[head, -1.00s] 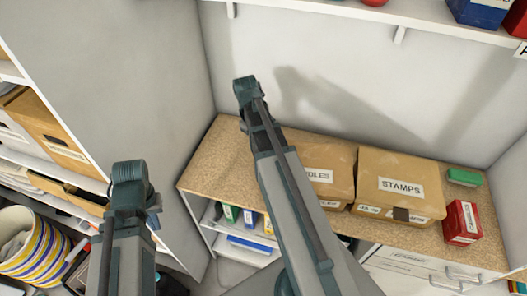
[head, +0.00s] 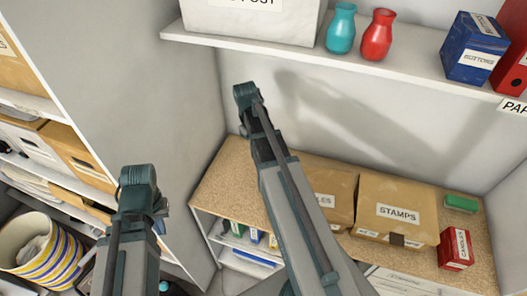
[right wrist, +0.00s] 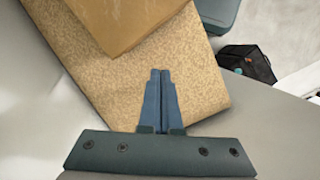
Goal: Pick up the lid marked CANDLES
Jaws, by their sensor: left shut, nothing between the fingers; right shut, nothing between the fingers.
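A cardboard box lid (head: 337,181) on the cork-topped counter bears a label of which "LES" shows; my right arm hides its left part, so I cannot read the whole word. In the right wrist view my right gripper (right wrist: 160,74) is shut and empty over the counter, just short of a cardboard box top (right wrist: 125,22), likely the same one. The head view does not show the right fingers clearly. My left gripper (head: 160,209) is shut and empty at the lower left, away from the counter, its fingers barely visible.
A STAMPS box (head: 394,190) stands right of the lid. A small red CANDLES box (head: 456,249) and a green item (head: 461,203) are further right. A shelf (head: 350,62) with vases hangs above. A striped basket (head: 40,250) is lower left. The counter's left end (head: 235,165) is bare.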

